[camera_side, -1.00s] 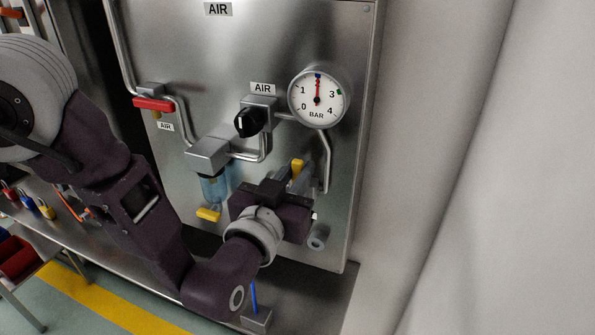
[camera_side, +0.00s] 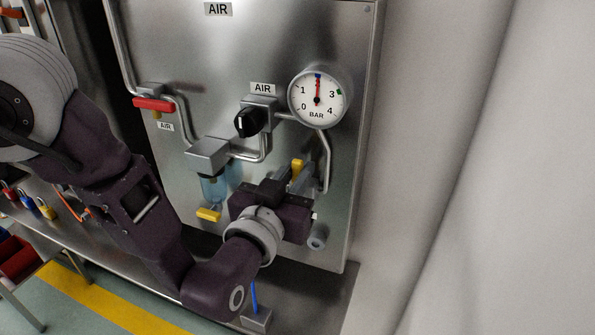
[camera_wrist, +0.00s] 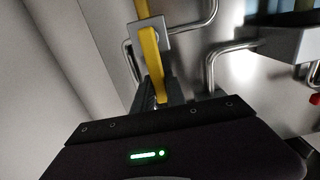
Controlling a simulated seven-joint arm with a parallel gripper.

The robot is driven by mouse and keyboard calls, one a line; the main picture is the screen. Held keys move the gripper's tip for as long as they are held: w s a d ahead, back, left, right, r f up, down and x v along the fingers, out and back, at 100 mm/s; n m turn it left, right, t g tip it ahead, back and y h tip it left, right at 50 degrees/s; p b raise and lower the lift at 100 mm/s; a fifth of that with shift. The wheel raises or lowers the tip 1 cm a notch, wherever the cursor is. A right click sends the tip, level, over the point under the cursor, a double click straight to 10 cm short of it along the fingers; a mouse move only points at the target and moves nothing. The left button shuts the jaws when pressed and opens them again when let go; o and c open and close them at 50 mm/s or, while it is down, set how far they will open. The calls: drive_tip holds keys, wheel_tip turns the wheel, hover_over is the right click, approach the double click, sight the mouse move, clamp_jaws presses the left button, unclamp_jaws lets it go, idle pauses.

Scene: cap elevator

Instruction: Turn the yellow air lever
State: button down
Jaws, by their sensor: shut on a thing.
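The yellow air lever (camera_side: 297,167) shows at the lower right of the steel panel, just above my gripper's fingers; much of it is hidden behind them. In the wrist view the yellow lever (camera_wrist: 151,58) runs from a grey square fitting down to between my fingers. My gripper (camera_side: 296,184) is shut on the lever, and its fingertips are also around it in the wrist view (camera_wrist: 163,94). The pressure gauge (camera_side: 317,98) above has a red needle pointing nearly straight up, between 1 and 3.
A red handle (camera_side: 154,105), a black knob (camera_side: 247,123) and a filter bowl (camera_side: 214,189) with a smaller yellow handle (camera_side: 208,214) are to the left on the panel. A bent pipe (camera_side: 327,165) runs close to the right of my fingers. Bare wall lies farther right.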

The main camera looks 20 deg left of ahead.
drive_tip(key=shift+d, duration=0.15)
drive_tip(key=d+m, duration=0.1)
drive_tip(key=m, duration=0.1)
drive_tip(key=d+m, duration=0.1)
drive_tip(key=shift+f+m, duration=0.2)
drive_tip(key=shift+m, duration=0.2)
drive_tip(key=d+m, duration=0.1)
drive_tip(key=m, duration=0.1)
drive_tip(key=d+f+m, duration=0.1)
drive_tip(key=m, duration=0.1)
drive_tip(key=shift+f+m, duration=0.1)
drive_tip(key=shift+m, duration=0.2)
drive_tip(key=f+m, duration=0.1)
drive_tip(key=m, duration=0.1)
drive_tip(key=d+f+m, duration=0.1)
drive_tip(key=m, duration=0.2)
drive_tip(key=shift+d+f, duration=0.2)
drive_tip(key=shift+d+f+m, duration=0.1)
drive_tip(key=shift+f+m, duration=0.45)
drive_tip(key=shift+m, duration=0.6)
drive_tip(key=shift+d+f+m, duration=0.1)
drive_tip(key=shift+f+m, duration=0.4)
drive_tip(key=shift+m, duration=0.65)
drive_tip(key=shift+f, duration=0.1)
drive_tip(key=c, duration=1.4)
unclamp_jaws()
drive_tip(key=shift+o, duration=0.2)
drive_tip(key=shift+s, duration=0.1)
